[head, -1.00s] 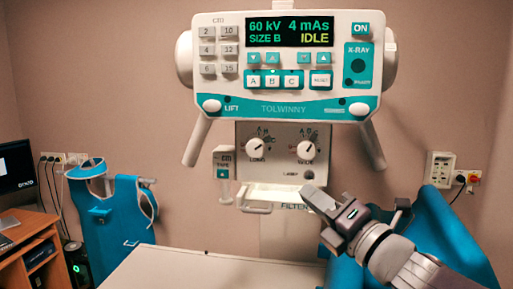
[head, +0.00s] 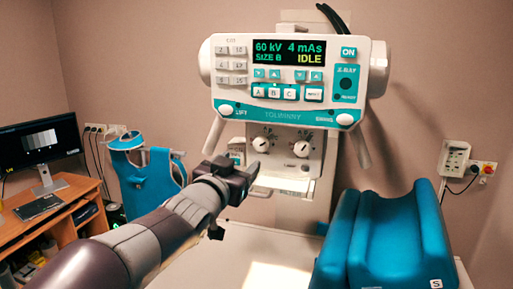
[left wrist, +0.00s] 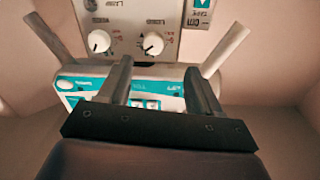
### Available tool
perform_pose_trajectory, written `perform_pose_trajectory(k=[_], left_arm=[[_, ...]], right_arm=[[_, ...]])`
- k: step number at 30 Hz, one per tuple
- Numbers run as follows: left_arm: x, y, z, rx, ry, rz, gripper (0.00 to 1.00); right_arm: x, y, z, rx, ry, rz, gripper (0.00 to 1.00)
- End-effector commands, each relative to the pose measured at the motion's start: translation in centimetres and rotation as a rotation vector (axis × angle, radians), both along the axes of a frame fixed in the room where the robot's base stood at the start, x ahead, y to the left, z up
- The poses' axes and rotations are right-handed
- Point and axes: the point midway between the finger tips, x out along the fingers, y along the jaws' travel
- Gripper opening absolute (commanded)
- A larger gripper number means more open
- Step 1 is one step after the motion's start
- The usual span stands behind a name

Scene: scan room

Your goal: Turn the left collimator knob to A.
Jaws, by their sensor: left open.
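The left collimator knob (head: 261,144) is a round white dial on the grey panel below the console. In the left wrist view the panel appears upside down, so this knob (left wrist: 152,43) is the right one of the pair. Its dark pointer mark aims lower left there, which is upper right when upright; the letter it meets is too small to read. My left gripper (head: 250,170) is open and empty, just below the left knob in the head view. In the left wrist view its fingers (left wrist: 158,68) are apart, with no visible contact with the knob. My right gripper is out of view.
The right knob (head: 301,149) is close beside the left one. The console (head: 290,118) overhangs the panel, and a white ledge (head: 283,183) juts out below. A tape holder (head: 237,150) is at the left. A blue cushion (head: 390,245) stands at the right.

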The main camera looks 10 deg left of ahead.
Motion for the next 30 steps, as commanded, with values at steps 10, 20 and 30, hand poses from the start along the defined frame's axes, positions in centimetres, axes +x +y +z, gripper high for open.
perform_pose_trajectory(k=[10, 20, 30], left_arm=[[8.5, -0.7, 0.4, -0.001, 0.004, 0.001, 0.64], [10.4, -0.8, -0.1, 0.000, 0.003, 0.001, 0.64], [10.4, -0.8, -0.1, 0.000, 0.003, 0.001, 0.08]], right_arm=[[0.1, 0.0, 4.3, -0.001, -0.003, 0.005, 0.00], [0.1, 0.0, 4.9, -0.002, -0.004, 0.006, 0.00], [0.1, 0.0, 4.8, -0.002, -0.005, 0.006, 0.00]])
